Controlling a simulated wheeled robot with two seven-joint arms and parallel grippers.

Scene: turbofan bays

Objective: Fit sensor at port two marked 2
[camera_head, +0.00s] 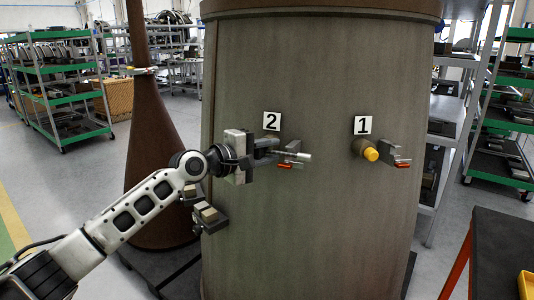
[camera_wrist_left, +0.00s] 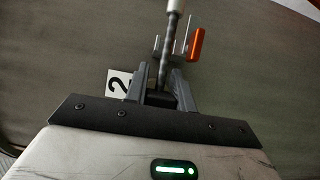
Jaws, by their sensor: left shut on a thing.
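A white label 2 (camera_head: 271,121) is on the large grey-brown casing (camera_head: 310,220), above my left gripper (camera_head: 275,149). The gripper is shut on a slim sensor with a pale cylindrical end (camera_head: 303,156), which points to the right in the head view. In the left wrist view the sensor's dark shaft (camera_wrist_left: 167,50) runs up from between the jaws (camera_wrist_left: 161,92). A red lever (camera_head: 286,166) sits just below the sensor; it is orange-red in the wrist view (camera_wrist_left: 195,46). Port two is hidden behind the gripper, so I cannot tell whether the sensor touches it. My right gripper is not in view.
Label 1 (camera_head: 363,125) is to the right, above a port with a yellow cap (camera_head: 371,155) and a bracket with a red lever (camera_head: 403,164). A brown cone (camera_head: 155,130) stands left of the casing. A dark table (camera_head: 505,250) is at lower right. Shelves stand behind.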

